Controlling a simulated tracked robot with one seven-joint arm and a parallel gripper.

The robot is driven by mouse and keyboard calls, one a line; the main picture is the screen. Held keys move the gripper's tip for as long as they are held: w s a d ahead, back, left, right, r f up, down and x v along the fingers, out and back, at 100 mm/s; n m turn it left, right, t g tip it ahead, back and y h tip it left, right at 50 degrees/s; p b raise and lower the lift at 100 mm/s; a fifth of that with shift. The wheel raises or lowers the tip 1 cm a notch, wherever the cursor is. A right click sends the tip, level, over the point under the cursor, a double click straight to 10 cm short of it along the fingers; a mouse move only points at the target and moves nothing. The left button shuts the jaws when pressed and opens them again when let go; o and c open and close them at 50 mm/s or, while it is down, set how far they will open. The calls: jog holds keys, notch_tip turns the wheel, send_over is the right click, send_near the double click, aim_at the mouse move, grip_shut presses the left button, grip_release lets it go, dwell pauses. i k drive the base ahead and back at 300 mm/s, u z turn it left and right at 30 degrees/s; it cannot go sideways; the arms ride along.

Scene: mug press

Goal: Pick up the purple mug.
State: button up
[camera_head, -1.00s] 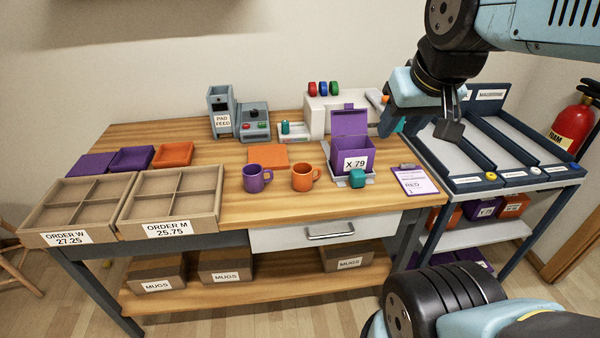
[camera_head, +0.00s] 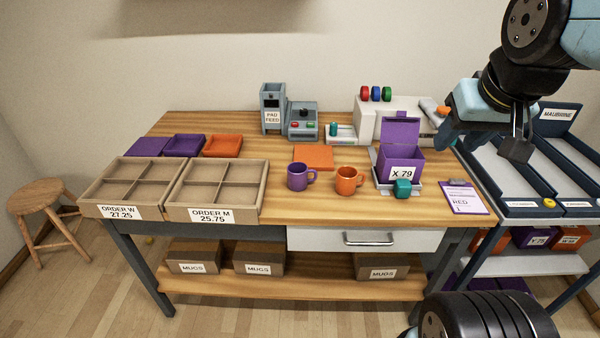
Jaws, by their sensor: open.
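The purple mug (camera_head: 297,177) stands upright on the wooden table, near the middle of its front half. Its handle points right, toward the orange mug (camera_head: 346,180), which stands beside it, apart. My gripper (camera_head: 486,146) is open and empty. It hangs at the upper right, above the table's right end and the rack, well to the right of the purple mug. Nothing hides the purple mug.
A purple box (camera_head: 401,164) labelled X 79, with a teal block (camera_head: 403,188) at its front, stands right of the mugs. An orange pad (camera_head: 313,157) lies behind them. Divided order trays (camera_head: 214,213) stand left. A clipboard (camera_head: 463,198) lies at the right.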

aim_at(298, 171)
jog(key=u, duration=0.9)
jog(key=k, duration=0.85)
jog(key=z, duration=0.75)
jog(key=i, duration=1.3)
jog(key=u, duration=0.05)
